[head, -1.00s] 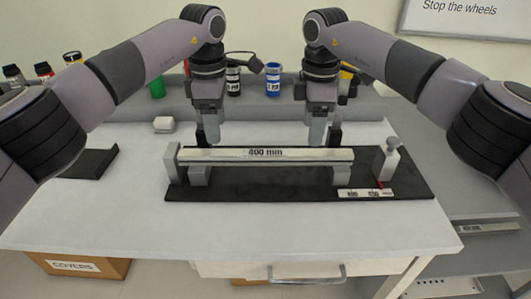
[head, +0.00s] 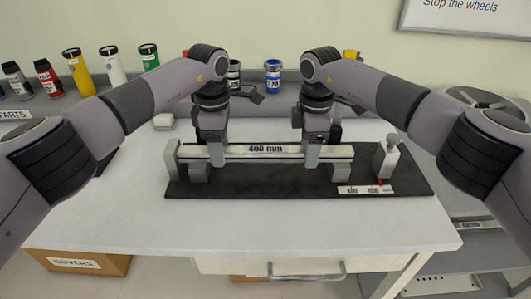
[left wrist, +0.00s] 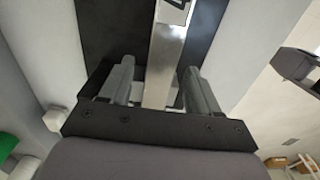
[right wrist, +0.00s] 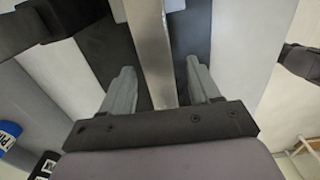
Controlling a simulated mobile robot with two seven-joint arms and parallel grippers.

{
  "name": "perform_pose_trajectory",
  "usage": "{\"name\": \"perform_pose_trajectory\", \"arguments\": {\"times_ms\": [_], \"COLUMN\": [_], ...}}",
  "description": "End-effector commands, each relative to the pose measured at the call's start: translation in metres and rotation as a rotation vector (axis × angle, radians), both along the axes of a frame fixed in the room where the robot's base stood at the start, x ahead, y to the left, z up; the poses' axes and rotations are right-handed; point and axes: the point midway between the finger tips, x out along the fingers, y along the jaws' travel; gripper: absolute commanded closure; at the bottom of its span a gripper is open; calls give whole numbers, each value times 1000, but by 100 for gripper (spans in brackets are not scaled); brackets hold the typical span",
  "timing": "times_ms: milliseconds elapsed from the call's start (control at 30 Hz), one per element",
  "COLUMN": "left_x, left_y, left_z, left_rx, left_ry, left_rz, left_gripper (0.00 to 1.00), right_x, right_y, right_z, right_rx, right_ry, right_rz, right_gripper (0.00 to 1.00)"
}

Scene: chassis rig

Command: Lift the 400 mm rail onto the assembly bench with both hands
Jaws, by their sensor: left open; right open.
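The 400 mm rail (head: 265,150) is a long light bar with a "400 mm" label. It lies level across two grey supports on a black fixture plate (head: 270,187) on the white bench. My left gripper (head: 216,158) is open around the rail near its left end. In the left wrist view the rail (left wrist: 166,60) runs between the two open fingers (left wrist: 155,88). My right gripper (head: 312,158) is open around the rail right of the label. In the right wrist view the rail (right wrist: 152,60) passes between its open fingers (right wrist: 160,92). Contact cannot be told.
A grey end block (head: 171,160) stands at the rail's left end. A clamp-like post (head: 387,160) and small labels (head: 365,190) are at the plate's right. Several coloured bottles (head: 112,65) line the back shelf. The bench front (head: 240,225) is clear.

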Motion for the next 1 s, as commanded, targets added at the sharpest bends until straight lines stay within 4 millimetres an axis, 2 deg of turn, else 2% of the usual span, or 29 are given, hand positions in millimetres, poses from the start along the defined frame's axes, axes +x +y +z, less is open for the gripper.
{"name": "perform_pose_trajectory", "arguments": {"times_ms": [33,67,100,233,667,1000], "left_x": [0,0,0,0,0,0], "left_y": [0,0,0,0,0,-1], "left_z": [0,0,0,0,5,32], "left_rx": [0,0,0,0,-1,-1], "left_ry": [0,0,0,0,-1,-1], "left_rz": [0,0,0,0,0,-1], "left_gripper": [38,45,58,100,100,100], "right_x": [0,0,0,0,0,0], "right_y": [0,0,0,0,0,0], "right_z": [0,0,0,0,5,32], "right_rx": [0,0,0,0,1,1], "right_ry": [0,0,0,0,-1,-1], "right_rz": [0,0,0,0,0,0], "right_gripper": [38,45,58,100,100,100]}}
